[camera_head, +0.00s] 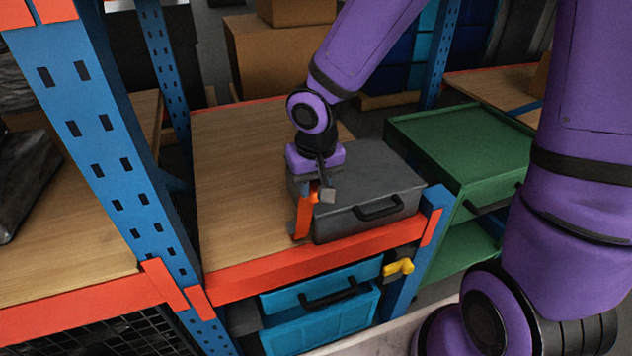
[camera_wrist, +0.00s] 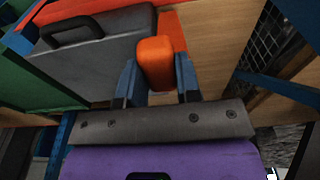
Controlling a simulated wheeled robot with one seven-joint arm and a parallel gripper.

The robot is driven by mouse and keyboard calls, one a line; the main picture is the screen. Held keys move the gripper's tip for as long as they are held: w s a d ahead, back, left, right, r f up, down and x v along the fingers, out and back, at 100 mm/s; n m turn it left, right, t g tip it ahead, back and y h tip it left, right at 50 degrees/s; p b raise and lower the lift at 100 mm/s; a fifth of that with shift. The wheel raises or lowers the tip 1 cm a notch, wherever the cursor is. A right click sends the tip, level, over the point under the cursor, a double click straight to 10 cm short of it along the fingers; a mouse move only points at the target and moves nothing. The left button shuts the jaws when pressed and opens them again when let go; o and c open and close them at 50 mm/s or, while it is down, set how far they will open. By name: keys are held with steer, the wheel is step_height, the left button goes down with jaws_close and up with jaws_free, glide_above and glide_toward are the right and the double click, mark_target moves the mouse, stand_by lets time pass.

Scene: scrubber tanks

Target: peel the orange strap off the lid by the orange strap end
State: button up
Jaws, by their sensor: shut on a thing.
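The grey lidded case (camera_head: 370,188) stands on the wooden shelf near its front right corner, with a dark handle (camera_head: 378,208) on its front. The orange strap (camera_head: 304,216) hangs at the case's left front corner. My gripper (camera_head: 322,190) is at the left end of the case, shut on the orange strap end. In the wrist view the orange strap end (camera_wrist: 155,62) sits between the two fingers of my gripper (camera_wrist: 158,78), beside the grey case (camera_wrist: 98,62). The strap's far part and where it meets the lid are hidden by my gripper.
Blue and orange rack posts (camera_head: 100,140) stand to the left. A green cabinet (camera_head: 460,150) is to the right. A teal drawer box (camera_head: 320,305) and a yellow handle (camera_head: 399,267) are below the shelf. The wooden shelf top (camera_head: 235,170) is clear left of the case.

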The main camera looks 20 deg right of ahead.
steer(key=a, duration=0.6)
steer(key=shift+a, duration=0.3)
stand_by(0.4)
steer(key=a, duration=0.7)
steer(key=shift+s, duration=0.15)
stand_by(0.7)
steer(key=s+a+f, duration=0.1)
steer(key=s+a, duration=0.2)
steer(key=s, duration=0.2)
steer(key=shift+a+f, duration=0.3)
steer(key=shift+a, duration=0.05)
stand_by(0.6)
steer(key=shift+s, duration=0.1)
steer(key=s, duration=0.3)
stand_by(0.6)
steer(key=shift+w, duration=0.2)
